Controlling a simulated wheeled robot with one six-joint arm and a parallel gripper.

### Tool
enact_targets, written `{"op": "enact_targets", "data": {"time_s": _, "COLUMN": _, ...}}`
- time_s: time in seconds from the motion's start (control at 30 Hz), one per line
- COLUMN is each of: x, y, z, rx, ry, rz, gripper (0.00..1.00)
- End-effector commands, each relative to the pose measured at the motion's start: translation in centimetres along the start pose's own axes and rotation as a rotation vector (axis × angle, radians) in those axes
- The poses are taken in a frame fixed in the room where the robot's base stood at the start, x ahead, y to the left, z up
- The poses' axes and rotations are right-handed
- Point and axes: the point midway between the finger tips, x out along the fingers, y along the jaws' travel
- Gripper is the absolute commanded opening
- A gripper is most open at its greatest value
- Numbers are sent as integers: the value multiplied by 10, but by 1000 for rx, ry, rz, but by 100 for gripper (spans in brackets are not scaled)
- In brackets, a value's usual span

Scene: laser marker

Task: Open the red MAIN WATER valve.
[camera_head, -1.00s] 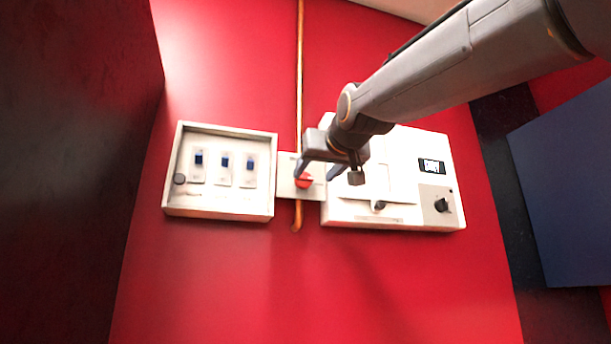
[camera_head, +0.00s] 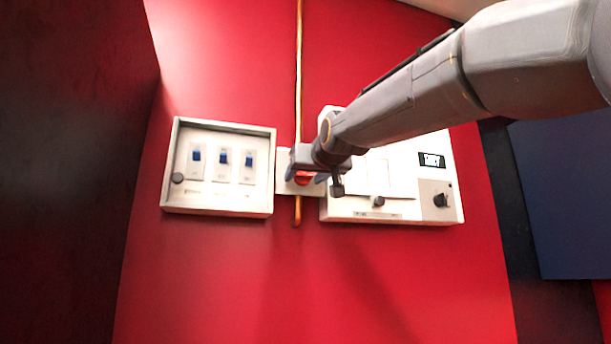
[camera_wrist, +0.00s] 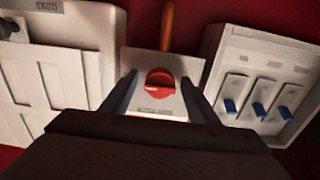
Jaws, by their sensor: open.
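The red valve (camera_wrist: 160,82) is a round knob on a small white plate (camera_wrist: 138,62), with a label too blurred to read. In the wrist view it lies between and beyond the two fingers of my gripper (camera_wrist: 160,88), which is open and empty. In the head view the red valve (camera_head: 302,178) shows only partly, behind my gripper (camera_head: 314,184). The fingers appear in front of the plate. I cannot tell whether they touch the knob.
A white box with several blue switches (camera_head: 219,200) is on the left of the plate. A white machine panel with a black dial (camera_head: 441,200) is on the right. A copper pipe (camera_head: 299,70) runs vertically along the red wall (camera_head: 220,285).

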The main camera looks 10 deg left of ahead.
Motion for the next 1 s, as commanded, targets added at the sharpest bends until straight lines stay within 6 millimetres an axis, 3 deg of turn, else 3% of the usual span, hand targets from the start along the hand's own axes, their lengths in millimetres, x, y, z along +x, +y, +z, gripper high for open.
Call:
{"op": "enact_targets", "data": {"time_s": 0.03, "x": 0, "y": 0, "z": 0, "rx": 0, "ry": 0, "rz": 0, "gripper": 50}}
{"op": "enact_targets", "data": {"time_s": 0.2, "x": 0, "y": 0, "z": 0, "rx": 0, "ry": 0, "rz": 0, "gripper": 21}}
{"op": "enact_targets", "data": {"time_s": 0.27, "x": 0, "y": 0, "z": 0, "rx": 0, "ry": 0, "rz": 0, "gripper": 14}}
{"op": "enact_targets", "data": {"time_s": 0.67, "x": 0, "y": 1, "z": 1, "rx": -83, "ry": 0, "rz": 0, "gripper": 14}}
{"op": "enact_targets", "data": {"time_s": 1.0, "x": 0, "y": 1, "z": 2, "rx": -355, "ry": 2, "rz": -1, "gripper": 14}}
